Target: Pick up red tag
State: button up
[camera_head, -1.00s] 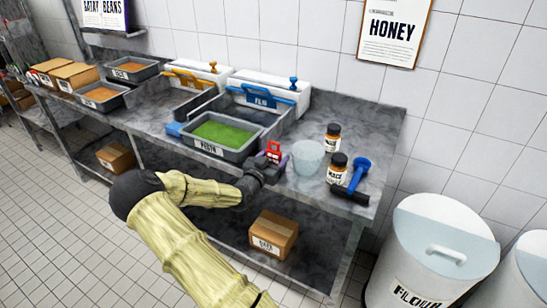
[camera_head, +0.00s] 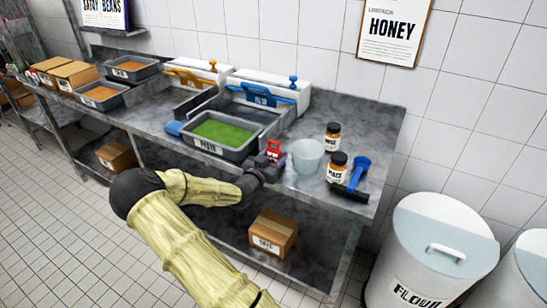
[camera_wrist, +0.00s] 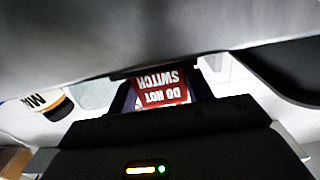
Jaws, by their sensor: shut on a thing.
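The red tag (camera_head: 273,149) is at the front of the steel counter, between the tray of green food and the clear tub. My gripper (camera_head: 270,165) is at the counter's front edge, shut on the tag. In the wrist view the tag (camera_wrist: 162,90) shows red with white lettering, "DO NOT SWITCH", upside down between the fingers (camera_wrist: 160,98). Its lower part is hidden by the gripper. I cannot tell whether it still touches the counter.
The clear tub (camera_head: 307,156) stands close to the right of my gripper. Two brown jars (camera_head: 337,168) and a blue-handled tool (camera_head: 356,178) are further right. The green-food tray (camera_head: 217,148) is close on the left. White bins (camera_head: 440,250) stand right of the counter (camera_head: 375,125).

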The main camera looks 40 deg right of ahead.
aim_at(271, 141)
notch_tip(271, 141, up, 10)
dwell(0.5)
dwell(0.4)
jog(key=shift+w+a+r, duration=0.15)
jog(key=shift+w+a, duration=0.1)
jog(key=w+a+n+t+y+p, duration=0.3)
jog(key=w+a+t+p, duration=0.1)
jog(key=a+p, duration=0.35)
jog(key=w+a+n+t+y+p, duration=0.3)
jog(key=a+t+p, duration=0.1)
jog(key=a+p, duration=0.4)
jog(key=s+a+f+n+t+y+p, duration=0.1)
jog(key=s+a+f+n+y+p, duration=0.1)
jog(key=a+y+p, duration=0.3)
jog(key=s+a+f+n+t+y+p, duration=0.2)
jog(key=a+n+y+p, duration=0.3)
jog(key=a, duration=0.8)
jog(key=shift+s+f+n+y+p, duration=0.3)
jog(key=shift+f, duration=0.25)
